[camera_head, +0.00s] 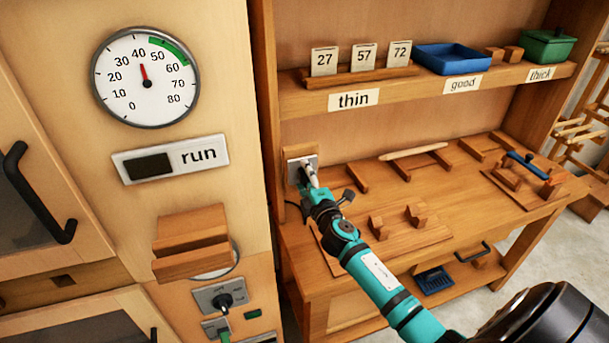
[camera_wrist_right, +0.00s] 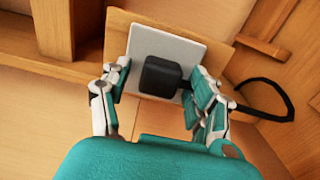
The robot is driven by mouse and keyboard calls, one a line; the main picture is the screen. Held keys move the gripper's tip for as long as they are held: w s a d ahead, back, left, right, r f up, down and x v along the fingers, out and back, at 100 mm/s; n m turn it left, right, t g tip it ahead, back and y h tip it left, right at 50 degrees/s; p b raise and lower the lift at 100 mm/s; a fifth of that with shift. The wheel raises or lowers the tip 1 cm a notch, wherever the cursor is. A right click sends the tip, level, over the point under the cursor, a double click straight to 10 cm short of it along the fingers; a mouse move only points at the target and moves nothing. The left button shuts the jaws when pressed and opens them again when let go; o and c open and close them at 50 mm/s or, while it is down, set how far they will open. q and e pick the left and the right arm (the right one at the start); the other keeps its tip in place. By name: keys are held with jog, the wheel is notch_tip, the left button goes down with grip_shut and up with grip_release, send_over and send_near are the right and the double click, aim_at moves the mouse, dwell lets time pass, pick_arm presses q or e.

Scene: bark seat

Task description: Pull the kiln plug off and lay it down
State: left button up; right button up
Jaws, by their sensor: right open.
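The kiln plug (camera_wrist_right: 160,76) is a black block seated against a light wall plate (camera_wrist_right: 190,50) in the right wrist view. A black cord (camera_wrist_right: 272,85) runs from its side and curves to the right. In the head view the wall plate (camera_head: 291,163) is on the wall at the left end of the bench, and my gripper hides most of the plug. My right gripper (camera_wrist_right: 163,88) is open, with one finger on each side of the plug; I cannot tell whether either finger touches it. It also shows in the head view (camera_head: 308,177). My left gripper is not in view.
The bench top (camera_head: 345,208) has small wooden blocks and rails on it. A shelf (camera_head: 430,88) above holds number cards, a blue tray (camera_head: 452,57) and a green box (camera_head: 547,48). The cabinet with the dial (camera_head: 146,77) stands close on the left.

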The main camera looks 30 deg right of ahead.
aim_at(306, 178)
jog(key=shift+c, duration=0.2)
grip_shut()
dwell(0.4)
jog(key=shift+s+f, duration=0.1)
jog(key=shift+s, duration=0.05)
jog(key=shift+v, duration=0.95)
jog(key=shift+p+v, duration=0.3)
jog(key=shift+v, duration=1.65)
jog(key=shift+a, duration=0.1)
